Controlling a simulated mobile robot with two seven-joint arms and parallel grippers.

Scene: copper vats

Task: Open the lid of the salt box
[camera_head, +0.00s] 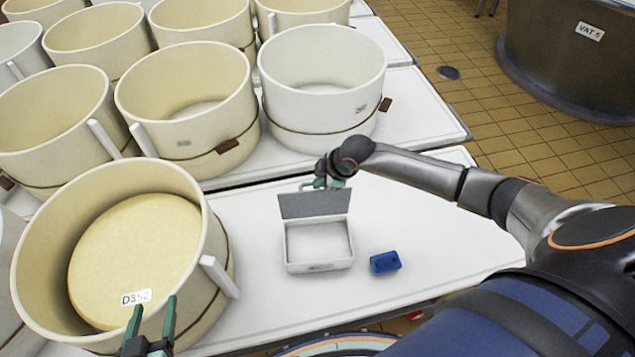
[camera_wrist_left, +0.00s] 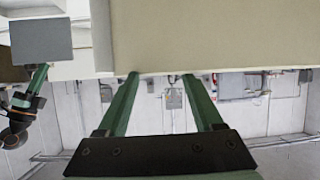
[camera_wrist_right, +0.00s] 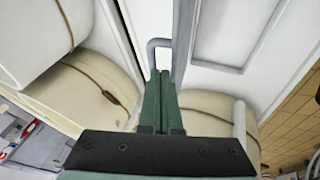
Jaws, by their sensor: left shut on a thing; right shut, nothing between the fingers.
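The salt box (camera_head: 318,267) is a small pale box on the white table, with an open top and a pale inside. Its grey lid (camera_head: 314,205) stands raised at the back edge; it also shows in the left wrist view (camera_wrist_left: 40,42). My right gripper (camera_head: 328,178) is shut and empty, just behind the lid's top edge. In the right wrist view its fingertips (camera_wrist_right: 161,75) are beside a bent grey handle (camera_wrist_right: 155,48); contact is unclear. My left gripper (camera_head: 152,318) is at the near rim of a cream vat (camera_head: 215,245), its fingers apart with the vat's wall apparently between them.
A blue block (camera_head: 385,262) lies right of the box. Several cream vats stand behind and left; one white vat (camera_head: 322,75) is behind the box. The table (camera_head: 440,235) is clear at right. A dark vat (camera_head: 570,60) stands on the tiled floor.

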